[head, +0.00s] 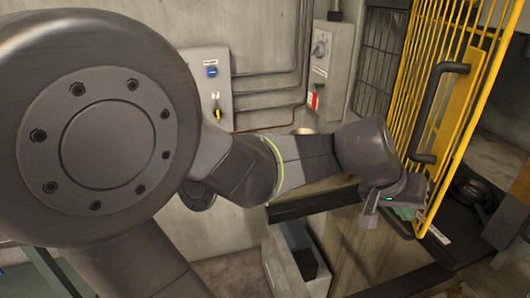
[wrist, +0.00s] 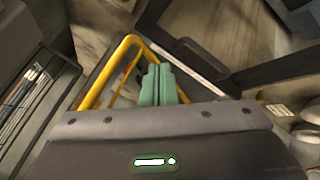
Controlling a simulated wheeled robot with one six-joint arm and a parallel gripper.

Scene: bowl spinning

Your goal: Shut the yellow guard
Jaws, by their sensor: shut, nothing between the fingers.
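The yellow guard (head: 408,75) is a barred frame with a dark handle (head: 428,110) at the right in the head view. It stands swung out at an angle, with the machine's dark bed visible behind it. In the wrist view a yellow corner of the guard (wrist: 129,42) shows just beyond my fingers. My gripper (head: 406,213) is at the guard's lower edge, below the handle. Its green fingers (wrist: 158,84) are together with nothing between them. They are close to the yellow frame; I cannot tell whether they touch it.
A grey control box (head: 210,85) with a blue knob and a yellow switch is on the back wall. Another switch box (head: 322,50) with a red tag hangs to its right. A dark rail (head: 315,203) runs below my arm. A grey bin (head: 295,262) stands on the floor.

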